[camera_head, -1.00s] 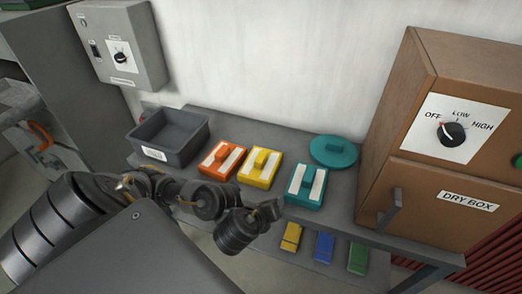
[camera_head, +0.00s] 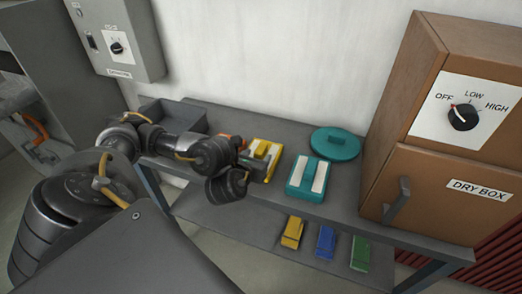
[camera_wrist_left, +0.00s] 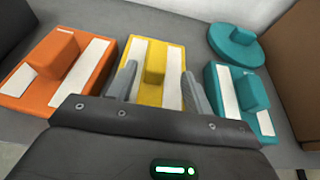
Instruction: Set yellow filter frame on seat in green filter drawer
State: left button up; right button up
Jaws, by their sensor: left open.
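The yellow filter frame (camera_head: 276,150) lies on the grey bench between an orange frame and a teal one. It has white strips and a raised yellow block, which shows clearly in the left wrist view (camera_wrist_left: 155,62). My left gripper (camera_head: 250,160) is over the yellow frame, partly hiding it in the head view. In the left wrist view its open fingers (camera_wrist_left: 157,75) are on either side of the raised block, with nothing gripped. I cannot make out a green filter drawer or its seat. My right gripper is out of view.
The orange frame (camera_wrist_left: 57,72) is left of the yellow one, the teal frame (camera_head: 308,178) right. A teal round lid (camera_head: 336,143) lies behind. A grey bin (camera_head: 165,110) is left, a brown dry box (camera_head: 440,180) right. Yellow, blue and green blocks (camera_head: 325,243) sit on the lower shelf.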

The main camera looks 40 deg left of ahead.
aim_at(258, 152)
pick_arm(q)
jog(key=shift+w, duration=0.25)
jog(key=b+x, duration=0.1)
jog(key=x, duration=0.1)
jog(key=b+x, duration=0.2)
jog(key=shift+s+a+f, duration=0.15)
jog(key=shift+s+a, duration=0.05)
jog(key=shift+a, duration=0.1)
jog(key=shift+w+a+f+b, duration=0.1)
jog(key=shift+w+a+b, duration=0.2)
jog(key=shift+w, duration=0.35)
jog(key=shift+d, duration=0.1)
jog(key=c, duration=0.7)
grip_shut()
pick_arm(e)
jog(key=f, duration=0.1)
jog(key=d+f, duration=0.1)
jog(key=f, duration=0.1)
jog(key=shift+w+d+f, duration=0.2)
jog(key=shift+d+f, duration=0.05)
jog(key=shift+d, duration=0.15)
